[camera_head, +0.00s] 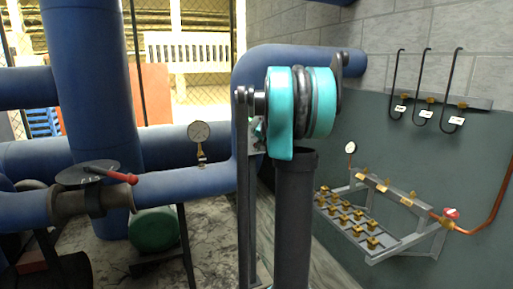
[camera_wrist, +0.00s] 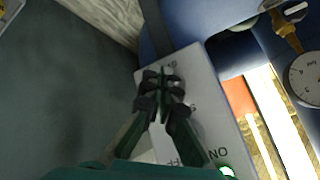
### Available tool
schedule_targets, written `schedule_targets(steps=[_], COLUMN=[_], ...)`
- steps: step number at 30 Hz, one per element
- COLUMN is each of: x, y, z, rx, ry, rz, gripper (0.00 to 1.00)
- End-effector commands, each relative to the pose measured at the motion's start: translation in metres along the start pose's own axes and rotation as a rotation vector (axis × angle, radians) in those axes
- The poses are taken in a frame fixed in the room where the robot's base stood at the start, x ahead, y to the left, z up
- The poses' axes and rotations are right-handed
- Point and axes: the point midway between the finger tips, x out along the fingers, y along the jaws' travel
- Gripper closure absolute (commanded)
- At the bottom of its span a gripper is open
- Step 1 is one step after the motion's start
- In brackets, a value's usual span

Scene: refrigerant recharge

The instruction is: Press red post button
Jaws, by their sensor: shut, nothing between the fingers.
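In the wrist view my gripper (camera_wrist: 163,80) is shut and empty, its dark fingertips together in front of a light grey panel (camera_wrist: 195,70). Whether the fingertips touch the panel I cannot tell. A small lit green spot (camera_wrist: 226,171) shows beside that lettering. I do not see a red button in either view; the fingers cover part of the panel. In the head view my own arm stands in the middle and my gripper cannot be made out.
Blue pipes (camera_head: 85,95) fill the left, with a red-handled valve (camera_head: 120,175) and a gauge (camera_head: 198,132). At right, a rack of brass fittings (camera_head: 350,222) has a red knob (camera_head: 452,213). Dark hooked tubes (camera_head: 424,85) hang on the wall above.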

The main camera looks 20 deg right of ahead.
Motion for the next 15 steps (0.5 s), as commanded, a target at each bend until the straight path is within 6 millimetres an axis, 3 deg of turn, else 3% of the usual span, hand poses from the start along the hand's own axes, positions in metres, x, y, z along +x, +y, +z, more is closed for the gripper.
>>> schedule_targets(steps=[15], x=[0.0049], y=[-0.0039], z=[-0.0038], rx=[0.000], ry=[0.000], rz=[0.000], gripper=[1.00])
